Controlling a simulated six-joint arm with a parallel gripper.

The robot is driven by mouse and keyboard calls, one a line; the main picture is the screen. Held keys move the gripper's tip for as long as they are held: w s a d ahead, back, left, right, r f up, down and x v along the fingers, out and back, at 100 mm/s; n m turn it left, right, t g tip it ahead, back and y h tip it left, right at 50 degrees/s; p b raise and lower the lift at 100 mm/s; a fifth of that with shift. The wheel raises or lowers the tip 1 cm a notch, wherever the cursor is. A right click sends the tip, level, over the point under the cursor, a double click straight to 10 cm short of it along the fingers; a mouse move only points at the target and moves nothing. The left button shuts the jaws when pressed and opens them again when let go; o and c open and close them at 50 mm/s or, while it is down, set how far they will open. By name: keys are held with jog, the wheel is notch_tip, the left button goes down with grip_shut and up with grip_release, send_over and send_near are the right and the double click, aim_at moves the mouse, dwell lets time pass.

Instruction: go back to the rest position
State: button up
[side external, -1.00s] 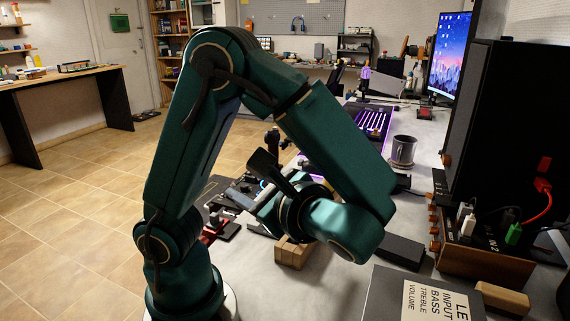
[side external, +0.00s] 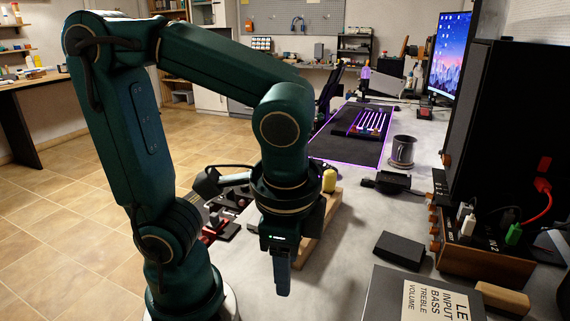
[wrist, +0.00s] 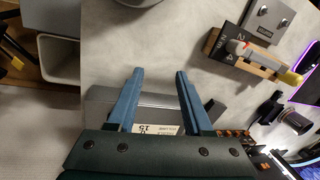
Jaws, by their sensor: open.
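My gripper (side external: 283,285) points down in the side view, over the near part of the grey desk. In the wrist view its two blue fingers (wrist: 159,72) are spread apart with nothing between them. They appear above a grey box with a white printed label (wrist: 158,130). My wrist hides part of the desk in the side view.
A wooden stand (side external: 322,228) with a yellow-ended part (side external: 329,181) is close behind my wrist. A black box (side external: 399,250), a labelled dark box (side external: 420,298) and a mug (side external: 402,151) are to the right. Pale desk surface lies between them.

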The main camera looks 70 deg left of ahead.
jog(key=a+n+t, duration=0.1)
jog(key=n, duration=0.1)
jog(key=w+r+n+t+h, duration=0.1)
jog(key=n+t, duration=0.1)
jog(key=w+a+r+n+t+h, duration=0.1)
jog(key=n, duration=0.1)
jog(key=shift+w+a+r+n+t, duration=0.1)
jog(key=shift+a+r+n+t, duration=0.2)
jog(key=shift+a+n, duration=0.1)
dwell(0.6)
